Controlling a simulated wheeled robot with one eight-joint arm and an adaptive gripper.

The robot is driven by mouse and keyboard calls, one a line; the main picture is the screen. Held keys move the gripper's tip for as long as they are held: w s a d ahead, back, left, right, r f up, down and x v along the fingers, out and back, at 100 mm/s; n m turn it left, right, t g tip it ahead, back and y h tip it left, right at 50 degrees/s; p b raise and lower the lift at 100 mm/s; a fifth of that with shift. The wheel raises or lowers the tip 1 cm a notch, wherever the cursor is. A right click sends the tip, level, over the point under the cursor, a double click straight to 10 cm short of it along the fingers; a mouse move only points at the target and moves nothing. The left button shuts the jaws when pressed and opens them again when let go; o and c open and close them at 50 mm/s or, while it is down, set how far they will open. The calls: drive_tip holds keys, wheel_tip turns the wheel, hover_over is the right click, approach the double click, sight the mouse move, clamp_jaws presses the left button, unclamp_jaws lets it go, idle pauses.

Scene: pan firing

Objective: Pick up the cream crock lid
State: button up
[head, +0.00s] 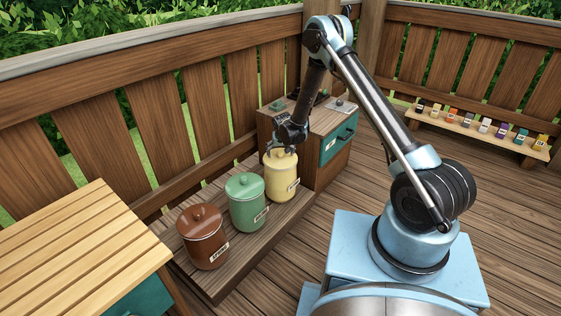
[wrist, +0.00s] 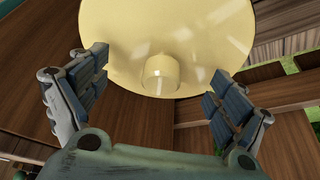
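The cream crock (head: 281,184) stands at the far end of a low wooden platform, with its cream lid on top. In the wrist view the cream lid (wrist: 190,30) fills the top middle, and its round knob (wrist: 161,73) points toward me. My gripper (wrist: 157,88) is open, with one finger on each side of the knob and clear of it. In the head view my gripper (head: 289,147) is just above the cream crock and hides part of the lid.
A green crock (head: 247,207) and a brown crock (head: 203,240) stand in the same row on the platform (head: 280,228). A wooden cabinet (head: 294,150) with a green drawer is close behind the cream crock. A slatted table (head: 75,250) is at left. The railing runs behind.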

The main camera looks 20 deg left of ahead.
clamp_jaws()
drive_tip(key=shift+r, duration=0.1)
